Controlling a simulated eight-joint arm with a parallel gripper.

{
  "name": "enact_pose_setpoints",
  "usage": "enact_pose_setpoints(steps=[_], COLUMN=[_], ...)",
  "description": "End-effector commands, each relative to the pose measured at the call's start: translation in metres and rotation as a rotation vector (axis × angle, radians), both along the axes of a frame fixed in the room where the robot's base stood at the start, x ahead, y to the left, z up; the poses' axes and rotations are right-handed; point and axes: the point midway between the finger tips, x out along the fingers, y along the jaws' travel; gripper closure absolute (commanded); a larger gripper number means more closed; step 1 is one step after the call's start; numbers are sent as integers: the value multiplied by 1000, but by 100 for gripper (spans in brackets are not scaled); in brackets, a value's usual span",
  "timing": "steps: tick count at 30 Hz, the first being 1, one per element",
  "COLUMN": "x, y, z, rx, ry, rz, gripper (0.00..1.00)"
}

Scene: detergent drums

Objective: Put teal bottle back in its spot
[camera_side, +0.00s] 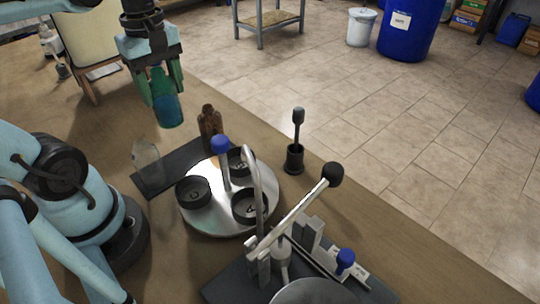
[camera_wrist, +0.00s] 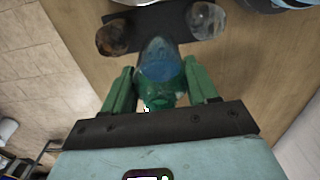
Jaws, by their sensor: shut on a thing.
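My gripper (camera_side: 158,82) is shut on the teal bottle (camera_side: 166,108) and holds it upright, raised above the table. In the wrist view the teal bottle (camera_wrist: 160,60) sits between the green fingers of my gripper (camera_wrist: 160,85). Below and to the right in the side view is a dark mat (camera_side: 180,165). A brown bottle (camera_side: 209,124) and a clear bottle (camera_side: 147,160) stand at the mat, with a bare stretch between them. The wrist view also shows the brown bottle (camera_wrist: 112,38) and the clear bottle (camera_wrist: 205,20) on either side of the dark mat (camera_wrist: 165,22).
A round metal tray (camera_side: 215,222) with black cups and a blue-knobbed post stands right of the mat. A black holder (camera_side: 294,158) with an upright tool is farther right. A lever device (camera_side: 300,255) fills the front.

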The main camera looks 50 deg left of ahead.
Motion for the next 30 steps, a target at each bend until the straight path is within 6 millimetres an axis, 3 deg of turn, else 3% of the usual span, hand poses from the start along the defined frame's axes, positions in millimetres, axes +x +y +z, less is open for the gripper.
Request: enact_pose_setpoints(steps=[15, 23, 30], x=[0, 1, 1], y=[0, 0, 0], z=[-60, -73, -96], rx=[0, 0, 0], ry=[0, 0, 0], rz=[-1, -1, -1], gripper=[80, 80, 80])
